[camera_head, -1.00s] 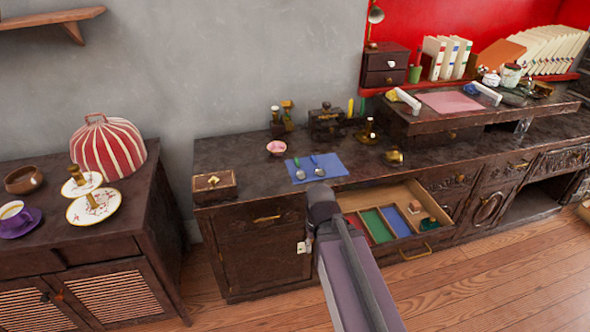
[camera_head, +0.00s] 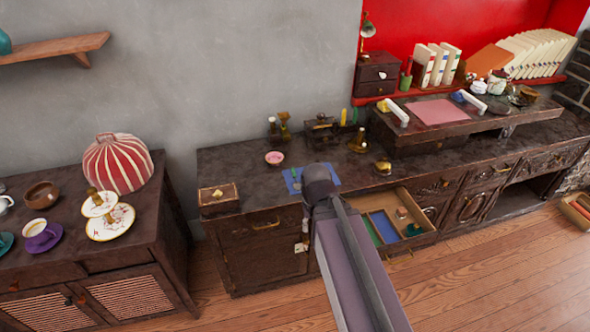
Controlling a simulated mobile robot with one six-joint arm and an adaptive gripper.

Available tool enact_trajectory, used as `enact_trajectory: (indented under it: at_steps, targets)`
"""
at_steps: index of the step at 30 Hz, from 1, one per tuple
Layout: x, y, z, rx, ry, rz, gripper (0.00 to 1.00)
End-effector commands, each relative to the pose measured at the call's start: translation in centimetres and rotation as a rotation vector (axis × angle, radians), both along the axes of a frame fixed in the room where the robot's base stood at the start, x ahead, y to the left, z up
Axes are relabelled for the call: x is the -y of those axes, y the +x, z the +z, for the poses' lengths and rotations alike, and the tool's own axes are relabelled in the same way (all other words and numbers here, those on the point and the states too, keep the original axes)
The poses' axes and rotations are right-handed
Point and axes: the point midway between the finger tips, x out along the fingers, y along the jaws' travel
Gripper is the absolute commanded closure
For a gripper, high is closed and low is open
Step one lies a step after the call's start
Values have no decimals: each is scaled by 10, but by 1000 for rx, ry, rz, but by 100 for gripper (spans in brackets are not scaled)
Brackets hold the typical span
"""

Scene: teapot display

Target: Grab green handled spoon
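The blue mat (camera_head: 289,187) lies on the dark counter. Two spoons with greenish handles lay on it in the earlier view. Now my arm's rounded joint covers most of the mat, and I cannot clearly make out the green-handled spoon. My arm reaches up from the bottom of the picture over the open drawer and the counter's front edge. My gripper is hidden behind the arm, so its opening and any contact do not show.
An open drawer (camera_head: 427,238) with coloured compartments juts out below the counter. A wooden box (camera_head: 219,200) and a pink bowl (camera_head: 274,158) stand left of the arm. Brass and dark items stand behind the mat. A raised shelf (camera_head: 470,124) is at right.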

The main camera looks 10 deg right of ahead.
Motion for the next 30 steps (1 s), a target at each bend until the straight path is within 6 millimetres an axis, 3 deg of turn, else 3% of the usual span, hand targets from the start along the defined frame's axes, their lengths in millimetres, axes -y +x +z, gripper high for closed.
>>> enact_trajectory:
  at_steps: [1, 9, 30]
  targets:
    - [0, 0, 18, 0, 0, 0, 51]
    - [0, 0, 41, 0, 0, 0, 51]
    - [0, 0, 42, 0, 0, 0, 51]
